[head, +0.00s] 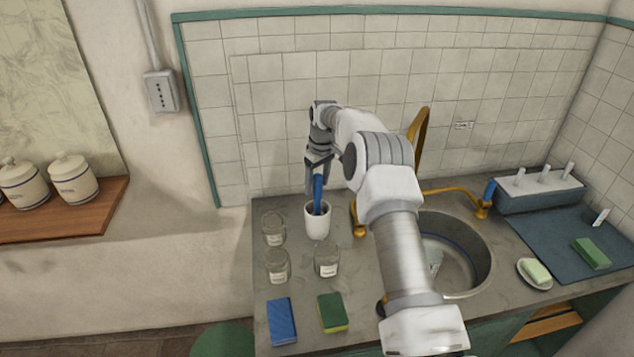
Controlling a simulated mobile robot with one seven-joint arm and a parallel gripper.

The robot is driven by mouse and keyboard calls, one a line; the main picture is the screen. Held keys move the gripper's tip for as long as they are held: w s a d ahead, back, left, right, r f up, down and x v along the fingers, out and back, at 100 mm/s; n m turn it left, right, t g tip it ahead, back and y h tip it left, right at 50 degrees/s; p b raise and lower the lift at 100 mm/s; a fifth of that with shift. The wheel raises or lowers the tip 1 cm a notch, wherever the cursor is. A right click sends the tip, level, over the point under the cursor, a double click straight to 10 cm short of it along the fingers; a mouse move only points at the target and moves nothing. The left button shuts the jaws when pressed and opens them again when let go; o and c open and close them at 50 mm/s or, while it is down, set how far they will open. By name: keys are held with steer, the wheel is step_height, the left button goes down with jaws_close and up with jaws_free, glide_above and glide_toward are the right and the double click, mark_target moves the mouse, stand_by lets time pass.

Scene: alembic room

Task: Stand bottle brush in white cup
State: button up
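The white cup (317,226) stands upright on the grey counter, left of the sink and near the back wall. A blue-handled brush (319,190) stands nearly upright with its lower end inside the cup's mouth. The lower end is hidden by the cup wall, so I cannot tell whether it touches the bottom. My gripper (317,172) is directly above the cup, pointing down, with its fingers around the upper part of the blue handle. It looks shut on the brush.
Several glass jars (277,267) stand close in front and left of the cup. A blue sponge (282,321) and a green-yellow sponge (332,312) lie at the front. Brass taps (460,198) and the sink (470,265) are to the right. The tiled wall (290,110) is behind.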

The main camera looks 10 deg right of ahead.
step_height(320, 180, up, 17)
steer(key=s+d, duration=0.1)
steer(key=shift+s+r, duration=0.15)
steer(key=shift+s, duration=0.2)
stand_by(0.8)
